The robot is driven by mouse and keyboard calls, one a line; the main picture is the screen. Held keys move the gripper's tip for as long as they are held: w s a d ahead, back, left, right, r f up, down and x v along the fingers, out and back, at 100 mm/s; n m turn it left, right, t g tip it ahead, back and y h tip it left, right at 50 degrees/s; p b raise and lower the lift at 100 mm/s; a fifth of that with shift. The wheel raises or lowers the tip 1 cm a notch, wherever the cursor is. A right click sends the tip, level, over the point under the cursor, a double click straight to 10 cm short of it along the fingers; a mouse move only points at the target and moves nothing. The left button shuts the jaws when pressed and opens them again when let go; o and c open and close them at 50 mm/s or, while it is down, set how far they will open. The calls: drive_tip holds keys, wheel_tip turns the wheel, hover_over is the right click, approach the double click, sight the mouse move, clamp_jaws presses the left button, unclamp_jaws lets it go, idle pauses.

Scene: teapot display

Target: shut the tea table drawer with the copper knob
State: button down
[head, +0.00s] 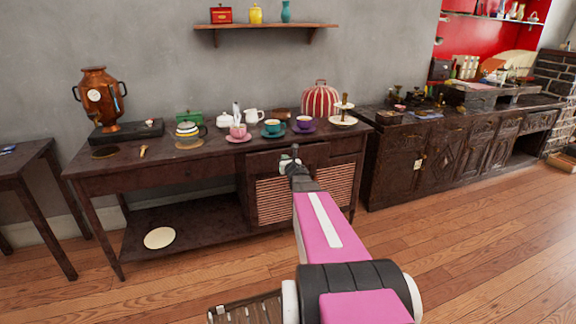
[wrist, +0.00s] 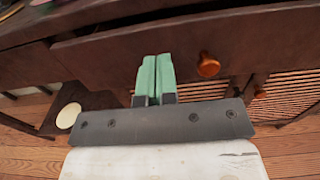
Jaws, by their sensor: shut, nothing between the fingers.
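The tea table (head: 165,165) stands against the wall. Its right-hand drawer (head: 262,161) stands somewhat out from the table; in the wrist view its front (wrist: 120,45) has a dark gap above it. The copper knob (wrist: 208,65) shows in the wrist view, right of my fingertips; in the head view my gripper and arm hide it. My gripper (head: 289,160) is shut and empty in front of the drawer. Its green fingers (wrist: 157,66) point at the drawer front, left of the knob. I cannot tell whether they touch it.
Cups, a teapot (head: 187,131) and a striped cosy (head: 320,99) stand on the table top above. Slatted doors (head: 275,199) lie below the drawer, with another knob (wrist: 260,93). A dark cabinet (head: 400,165) stands to the right. The wooden floor (head: 470,240) in front is clear.

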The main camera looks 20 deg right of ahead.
sight(279, 152)
drive_tip(key=w, duration=0.5)
drive_tip(key=shift+w, duration=0.25)
drive_tip(key=shift+w, duration=1.35)
drive_tip(key=shift+s, duration=0.1)
